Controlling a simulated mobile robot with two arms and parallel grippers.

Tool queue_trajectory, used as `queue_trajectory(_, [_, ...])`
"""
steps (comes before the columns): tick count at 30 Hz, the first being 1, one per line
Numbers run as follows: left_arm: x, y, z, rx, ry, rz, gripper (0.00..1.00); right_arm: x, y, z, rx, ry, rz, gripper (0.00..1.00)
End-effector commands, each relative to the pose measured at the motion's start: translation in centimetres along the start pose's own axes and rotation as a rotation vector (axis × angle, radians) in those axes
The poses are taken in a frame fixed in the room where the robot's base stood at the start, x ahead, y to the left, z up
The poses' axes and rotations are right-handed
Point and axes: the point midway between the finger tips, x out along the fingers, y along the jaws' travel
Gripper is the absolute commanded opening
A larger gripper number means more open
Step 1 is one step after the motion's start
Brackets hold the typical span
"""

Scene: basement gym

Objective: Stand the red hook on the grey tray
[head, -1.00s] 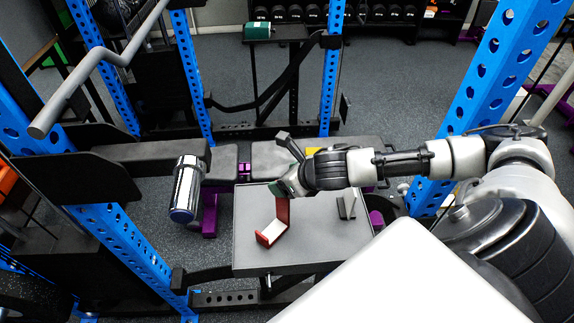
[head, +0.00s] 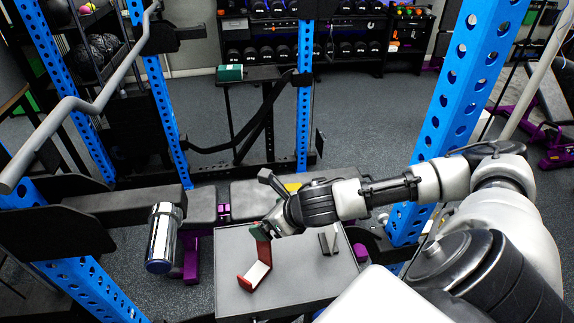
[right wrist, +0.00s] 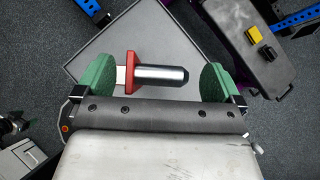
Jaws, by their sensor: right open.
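The red hook (head: 264,251) is on the grey tray (head: 226,240), left of the tray's middle in the head view. It looks like a bent red piece with a pale inner face; I cannot tell for sure whether it stands or lies. My right gripper (head: 266,226) reaches in from the right, just above and behind it. In the right wrist view the green fingers are wide apart. A red plate (right wrist: 131,71) with a dark, shiny cylinder (right wrist: 162,75) shows between them, with gaps to both fingers. My left gripper is not seen.
A small grey upright piece (head: 328,241) stands on the tray right of the hook. A bench (head: 205,207) runs behind the tray, with a yellow item (head: 292,187) on it. A chrome cylinder (head: 163,238) hangs left of the tray. Blue rack posts (head: 304,120) stand around.

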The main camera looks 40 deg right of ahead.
Motion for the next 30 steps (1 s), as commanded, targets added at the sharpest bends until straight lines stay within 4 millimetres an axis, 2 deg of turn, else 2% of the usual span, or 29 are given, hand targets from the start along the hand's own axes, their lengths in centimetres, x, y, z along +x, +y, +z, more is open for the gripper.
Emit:
queue_trajectory(6, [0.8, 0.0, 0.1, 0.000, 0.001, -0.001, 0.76, -4.8, -0.1, -0.2, -0.005, 0.002, -0.004, 0.98])
queue_trajectory(13, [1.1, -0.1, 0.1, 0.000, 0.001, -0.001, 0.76, -8.2, -0.1, -0.1, -0.003, 0.001, -0.003, 0.98])
queue_trajectory(19, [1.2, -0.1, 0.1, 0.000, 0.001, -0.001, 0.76, -9.3, 0.0, -0.1, -0.001, 0.001, 0.000, 0.98])
queue_trajectory(30, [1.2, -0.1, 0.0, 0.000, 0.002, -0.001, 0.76, -9.4, 0.0, 0.0, 0.000, 0.001, 0.000, 0.98])
